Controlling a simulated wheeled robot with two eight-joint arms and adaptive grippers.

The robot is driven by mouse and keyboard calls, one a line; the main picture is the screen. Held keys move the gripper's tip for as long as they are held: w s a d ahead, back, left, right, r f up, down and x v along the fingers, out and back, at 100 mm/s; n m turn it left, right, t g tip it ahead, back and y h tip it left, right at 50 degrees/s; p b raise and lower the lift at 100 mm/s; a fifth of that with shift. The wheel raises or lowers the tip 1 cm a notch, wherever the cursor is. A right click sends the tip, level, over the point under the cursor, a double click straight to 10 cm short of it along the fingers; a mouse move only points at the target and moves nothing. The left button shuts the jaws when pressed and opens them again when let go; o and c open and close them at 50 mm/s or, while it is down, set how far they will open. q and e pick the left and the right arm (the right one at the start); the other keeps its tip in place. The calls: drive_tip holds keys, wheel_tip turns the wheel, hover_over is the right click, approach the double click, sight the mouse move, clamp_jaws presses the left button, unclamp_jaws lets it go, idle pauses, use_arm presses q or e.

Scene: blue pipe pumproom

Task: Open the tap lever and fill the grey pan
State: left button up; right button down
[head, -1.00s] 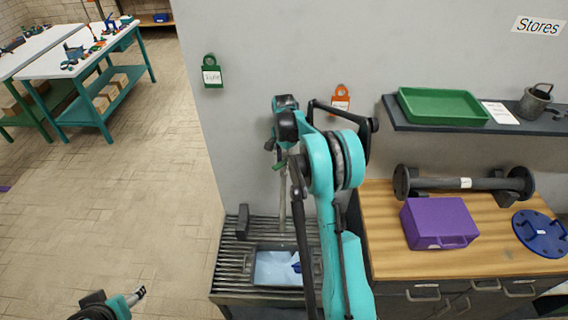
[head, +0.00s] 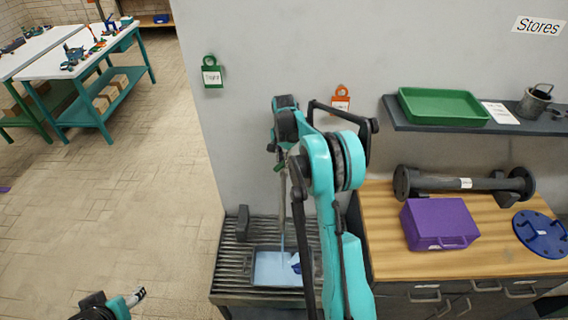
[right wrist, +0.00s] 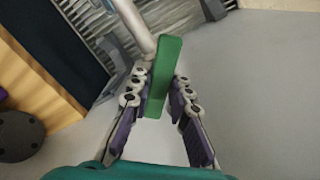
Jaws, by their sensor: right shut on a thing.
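The green tap lever (right wrist: 163,78) stands between the fingers of my right gripper (right wrist: 158,92) in the right wrist view, and the gripper is shut on it. In the head view the lever (head: 279,167) shows as a small green piece beside the dark gripper (head: 277,149). A thin stream falls from the pipe below it into the grey pan (head: 254,283). The pan sits on a slatted drain stand, and pale blue water (head: 272,268) covers its bottom. My left gripper (head: 137,296) is at the lower left, over the floor, and its opening is unclear.
A dark block (head: 243,222) stands on the slatted stand (head: 228,262). A wooden counter (head: 385,235) on the right holds a purple case (head: 438,224), a dark flanged pipe (head: 460,183) and a blue disc (head: 541,233). A shelf above holds a green tray (head: 442,106). The floor at left is clear.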

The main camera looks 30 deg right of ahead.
drive_tip(key=c, duration=1.4)
unclamp_jaws()
wheel_tip(320, 180, up, 12)
